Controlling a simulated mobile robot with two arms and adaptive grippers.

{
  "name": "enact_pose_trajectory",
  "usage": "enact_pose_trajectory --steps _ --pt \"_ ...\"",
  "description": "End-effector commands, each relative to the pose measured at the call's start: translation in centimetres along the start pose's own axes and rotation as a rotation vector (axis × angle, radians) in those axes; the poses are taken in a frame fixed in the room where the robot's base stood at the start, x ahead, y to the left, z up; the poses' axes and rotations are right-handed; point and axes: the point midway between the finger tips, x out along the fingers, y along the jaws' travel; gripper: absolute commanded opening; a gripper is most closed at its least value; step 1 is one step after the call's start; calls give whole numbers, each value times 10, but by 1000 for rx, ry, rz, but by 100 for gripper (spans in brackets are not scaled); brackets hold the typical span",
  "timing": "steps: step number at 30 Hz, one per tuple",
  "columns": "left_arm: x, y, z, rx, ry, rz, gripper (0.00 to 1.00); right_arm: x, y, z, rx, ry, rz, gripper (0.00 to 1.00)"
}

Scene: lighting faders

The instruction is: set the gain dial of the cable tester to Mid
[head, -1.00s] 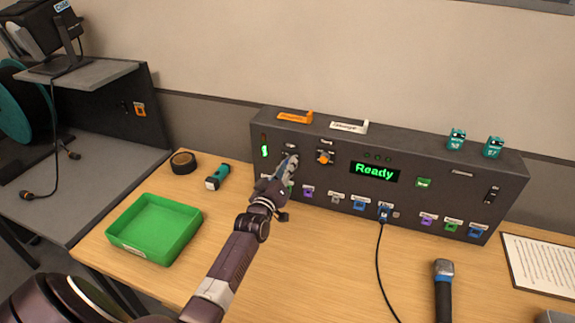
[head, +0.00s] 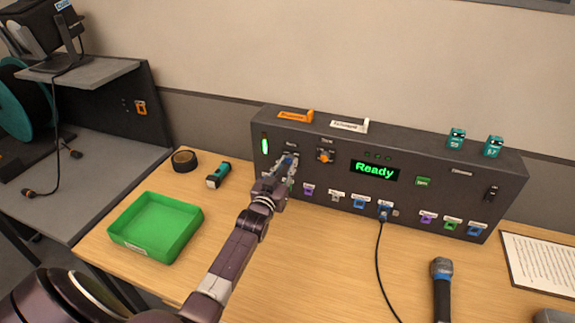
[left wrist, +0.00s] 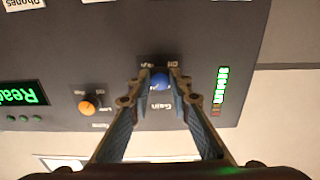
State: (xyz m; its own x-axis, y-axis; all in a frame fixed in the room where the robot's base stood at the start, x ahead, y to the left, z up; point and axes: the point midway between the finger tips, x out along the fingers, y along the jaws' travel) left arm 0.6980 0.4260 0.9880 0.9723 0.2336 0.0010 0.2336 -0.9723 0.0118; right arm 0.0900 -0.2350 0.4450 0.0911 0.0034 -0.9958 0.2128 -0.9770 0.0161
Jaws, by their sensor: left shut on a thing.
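The cable tester (head: 340,140) is a long dark panel at the back of the table, and its display reads "Ready". Its gain dial, a blue knob (left wrist: 160,81), sits between my left gripper's fingertips in the left wrist view, with a "Gain" label beside it. My left gripper (head: 289,160) is shut on this knob at the panel's left part; it also shows in the left wrist view (left wrist: 161,83). The fingers hide part of the dial's markings, and I cannot tell its pointer position. A green level bar (head: 264,146) is lit left of the dial. My right gripper is not in view.
An orange knob (head: 325,156) is close right of the gain dial. Coloured sockets line the panel's lower edge, one with a black cable.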

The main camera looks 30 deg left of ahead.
Motion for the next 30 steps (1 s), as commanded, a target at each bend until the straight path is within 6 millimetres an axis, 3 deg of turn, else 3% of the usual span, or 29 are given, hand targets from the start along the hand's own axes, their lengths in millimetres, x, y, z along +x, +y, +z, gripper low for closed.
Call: enact_pose_trajectory --steps 14,15,19,30 --pt "-2 0 6 12 -11 1 0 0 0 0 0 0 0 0" --pt "-2 1 6 12 -12 0 23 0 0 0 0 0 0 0" --pt "-1 0 4 12 -8 0 36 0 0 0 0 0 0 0" --pt "-6 0 2 12 -4 0 36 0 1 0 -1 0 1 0"
